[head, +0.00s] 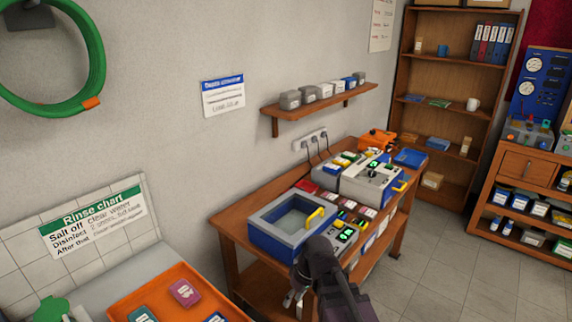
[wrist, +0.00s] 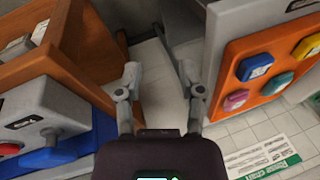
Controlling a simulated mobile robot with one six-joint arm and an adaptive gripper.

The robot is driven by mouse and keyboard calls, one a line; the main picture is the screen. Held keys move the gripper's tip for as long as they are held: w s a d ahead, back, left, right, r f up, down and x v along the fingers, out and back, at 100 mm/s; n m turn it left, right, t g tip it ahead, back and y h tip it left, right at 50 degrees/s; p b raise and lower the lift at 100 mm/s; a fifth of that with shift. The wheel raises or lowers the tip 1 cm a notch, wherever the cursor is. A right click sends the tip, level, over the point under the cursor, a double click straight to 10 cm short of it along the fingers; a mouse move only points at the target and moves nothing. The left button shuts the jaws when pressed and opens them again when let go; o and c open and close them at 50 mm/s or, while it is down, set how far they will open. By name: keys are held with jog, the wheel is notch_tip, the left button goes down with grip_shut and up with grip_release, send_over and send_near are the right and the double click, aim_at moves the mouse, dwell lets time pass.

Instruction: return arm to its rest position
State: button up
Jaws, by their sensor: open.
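My gripper (wrist: 161,85) is open and empty in the wrist view, its two grey fingers apart over the gap between the wooden bench and the grey counter. In the head view my gripper (head: 293,303) shows at the lower middle, in front of the wooden bench (head: 235,247). My dark arm comes up from the bottom edge there and hides part of the bench front. Nothing is between the fingers.
The bench carries a blue and grey basin (head: 268,236) with a yellow handle and several devices. An orange tray (head: 197,278) with coloured packs lies on the counter at lower left. A bookshelf (head: 445,18) stands behind. The floor (head: 440,275) at right is clear.

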jog(key=d+f+m+h, duration=0.1)
jog(key=d+m+h, duration=0.2)
jog(key=d+m, duration=0.5)
jog(key=s+d, duration=0.1)
jog(key=d, duration=0.6)
jog(key=shift+f+t+h, duration=0.15)
jog(key=shift+t+h, duration=0.15)
